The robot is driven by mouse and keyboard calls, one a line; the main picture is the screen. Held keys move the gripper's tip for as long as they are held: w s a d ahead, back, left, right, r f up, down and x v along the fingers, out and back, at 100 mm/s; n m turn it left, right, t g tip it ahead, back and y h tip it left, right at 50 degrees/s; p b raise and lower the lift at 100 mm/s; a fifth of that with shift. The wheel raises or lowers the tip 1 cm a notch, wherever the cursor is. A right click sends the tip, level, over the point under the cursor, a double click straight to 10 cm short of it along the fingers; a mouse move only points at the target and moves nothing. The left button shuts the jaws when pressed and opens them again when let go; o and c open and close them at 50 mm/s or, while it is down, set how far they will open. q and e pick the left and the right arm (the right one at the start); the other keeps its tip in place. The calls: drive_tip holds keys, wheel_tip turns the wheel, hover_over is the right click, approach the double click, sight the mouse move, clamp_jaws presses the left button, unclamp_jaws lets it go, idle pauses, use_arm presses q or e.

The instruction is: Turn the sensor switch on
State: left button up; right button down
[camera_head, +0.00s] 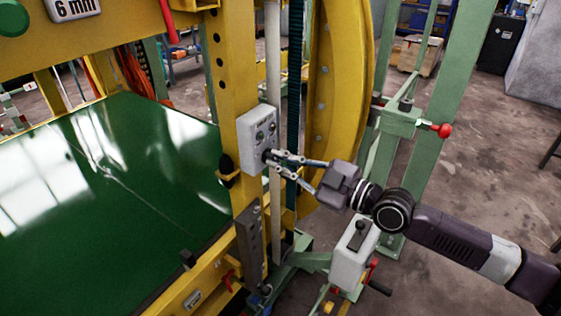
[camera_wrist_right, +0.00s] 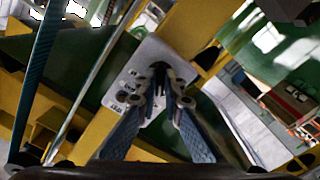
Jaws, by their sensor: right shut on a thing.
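The sensor switch is on a light grey control box (camera_head: 257,130) fixed to a yellow upright post, with small round controls on its face. My right gripper (camera_head: 271,157) reaches in from the right, and its fingertips are at the lower control on the box. In the right wrist view the box (camera_wrist_right: 143,58) sits tilted, and the gripper (camera_wrist_right: 161,84) has its fingertips closed around a dark knob (camera_wrist_right: 159,70). The fingers partly hide the knob, so its turned position cannot be told. My left gripper is in neither view.
A green sheet surface (camera_head: 110,190) lies left of the post. A yellow ring (camera_head: 340,80) stands behind my right gripper. A green frame with a red knob (camera_head: 443,131) and a grey box with a lever (camera_head: 353,255) stand close to my right arm.

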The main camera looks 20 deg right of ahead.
drive_tip(key=m, duration=0.4)
drive_tip(key=shift+b, duration=0.4)
drive_tip(key=m, duration=0.3)
drive_tip(key=shift+m, duration=0.4)
drive_tip(key=m, duration=0.3)
drive_tip(key=shift+m, duration=2.1)
drive_tip(key=c, duration=2.1)
unclamp_jaws()
drive_tip(key=shift+v, duration=6)
